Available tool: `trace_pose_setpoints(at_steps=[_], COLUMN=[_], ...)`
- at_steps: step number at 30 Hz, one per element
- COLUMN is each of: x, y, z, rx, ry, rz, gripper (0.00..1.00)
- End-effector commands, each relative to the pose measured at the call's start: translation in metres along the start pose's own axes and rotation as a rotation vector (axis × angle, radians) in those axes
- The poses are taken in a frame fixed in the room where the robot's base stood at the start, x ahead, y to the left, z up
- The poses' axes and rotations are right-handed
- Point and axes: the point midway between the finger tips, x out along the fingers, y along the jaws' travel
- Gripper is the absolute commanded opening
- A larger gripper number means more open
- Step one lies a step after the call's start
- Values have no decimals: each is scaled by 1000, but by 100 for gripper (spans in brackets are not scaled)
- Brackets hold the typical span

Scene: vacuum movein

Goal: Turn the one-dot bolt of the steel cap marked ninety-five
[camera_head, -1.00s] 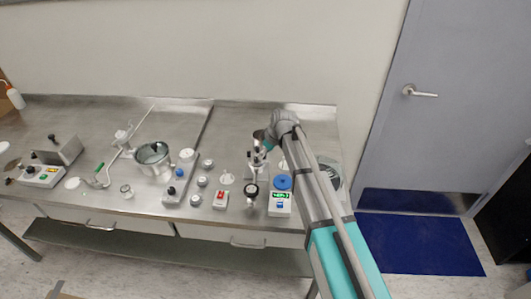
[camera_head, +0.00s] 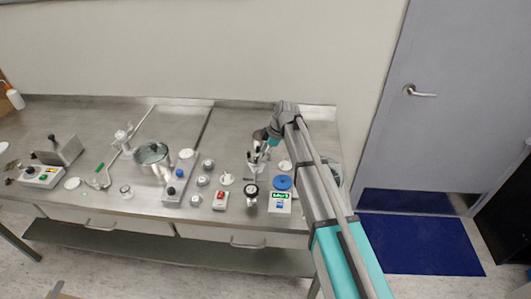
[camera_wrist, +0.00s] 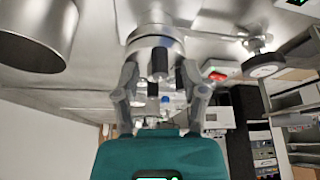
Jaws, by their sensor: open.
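My gripper (camera_wrist: 162,92) is open in the wrist view, one finger on each side of a steel cylindrical piece (camera_wrist: 152,40) with dark round knobs (camera_wrist: 160,60). I cannot tell whether the fingers touch it. In the head view my gripper (camera_head: 262,152) is over the steel and white fitting (camera_head: 255,166) at the right part of the bench, and the arm hides part of that area. Several small round steel pieces, one of them here (camera_head: 203,181), stand left of the fitting. No ninety-five mark or one-dot bolt is legible in either view.
The bench's back strip is mostly clear.

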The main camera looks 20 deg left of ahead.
Motion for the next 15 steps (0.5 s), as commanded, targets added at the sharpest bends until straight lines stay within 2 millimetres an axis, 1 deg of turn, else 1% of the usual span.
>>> trace_pose_setpoints(at_steps=[2, 4, 15], x=[0, -11, -45], y=[2, 0, 1], z=[0, -2, -1], rx=[-49, -54, -49], ry=[0, 0, -1], rz=[-21, -22, -20], gripper=[55, 55, 55])
